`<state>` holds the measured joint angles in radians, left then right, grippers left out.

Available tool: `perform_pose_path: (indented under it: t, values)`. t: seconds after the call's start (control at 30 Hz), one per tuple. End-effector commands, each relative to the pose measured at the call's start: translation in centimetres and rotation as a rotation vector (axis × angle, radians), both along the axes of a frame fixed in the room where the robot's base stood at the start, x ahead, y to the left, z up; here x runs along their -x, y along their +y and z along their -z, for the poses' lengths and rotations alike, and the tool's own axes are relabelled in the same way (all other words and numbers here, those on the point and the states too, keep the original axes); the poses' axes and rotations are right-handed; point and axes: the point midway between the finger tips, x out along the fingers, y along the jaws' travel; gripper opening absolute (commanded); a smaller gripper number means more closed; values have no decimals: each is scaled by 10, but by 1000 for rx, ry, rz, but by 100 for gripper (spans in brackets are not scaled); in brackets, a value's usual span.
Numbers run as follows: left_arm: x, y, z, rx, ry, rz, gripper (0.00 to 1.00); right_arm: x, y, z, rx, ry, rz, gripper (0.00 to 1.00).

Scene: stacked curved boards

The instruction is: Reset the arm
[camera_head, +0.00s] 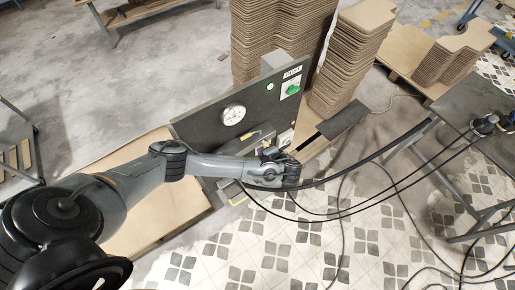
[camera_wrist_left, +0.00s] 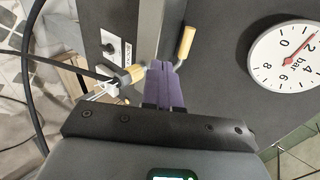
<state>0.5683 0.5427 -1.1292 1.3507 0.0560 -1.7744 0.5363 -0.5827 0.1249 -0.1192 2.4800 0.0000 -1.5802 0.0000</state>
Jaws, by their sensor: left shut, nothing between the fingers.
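My left arm reaches in from the left in the head view, with its left gripper (camera_head: 267,152) in front of a dark control panel (camera_head: 195,125). In the left wrist view, the purple fingers of the left gripper (camera_wrist_left: 165,82) are together with nothing between them. A yellow-handled lever (camera_wrist_left: 185,44) stands just beyond the fingertips, and a second yellow-handled valve (camera_wrist_left: 128,76) is to their left. I cannot tell whether the fingers touch either one.
A round pressure gauge (camera_head: 233,115) and a green button (camera_head: 293,89) are on the panel. Stacks of curved boards (camera_head: 350,55) stand behind it. Black cables (camera_head: 340,212) hang and run across the tiled floor (camera_head: 300,250). A table (camera_head: 465,110) is at the right.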

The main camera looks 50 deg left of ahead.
Motion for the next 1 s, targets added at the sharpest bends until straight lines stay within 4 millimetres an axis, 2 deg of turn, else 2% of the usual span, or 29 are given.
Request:
perform_pose_path:
  t: [0.2, 0.4, 0.57, 0.67, 0.77, 0.8, 0.9, 1.0]
  values:
    - [4, -28, -19, 2, -1, 3, 0, 0, 2, 8, -7, 0, 3, 43]
    - [7, -40, -29, 1, 1, 2, 0, -1, 3, 10, -9, -1, 4, 43]
    - [20, -43, -20, 0, 29, 2, 0, -1, 2, 8, -9, -2, 3, 43]
    - [45, -48, 0, 9, 82, 6, 0, -1, 2, 4, -8, -3, 4, 43]
    - [87, -61, 28, 45, 162, -3, 0, -2, 2, -2, -8, -3, 4, 43]
    - [109, -72, 39, 78, 198, -9, 0, -2, 2, -5, -7, -3, 3, 43]
    - [166, -106, 55, 197, 277, -36, 0, -2, 2, -13, -6, -4, 2, 43]
    - [216, -143, 55, 354, 329, -74, 0, -2, 1, -20, -3, -4, 1, 43]
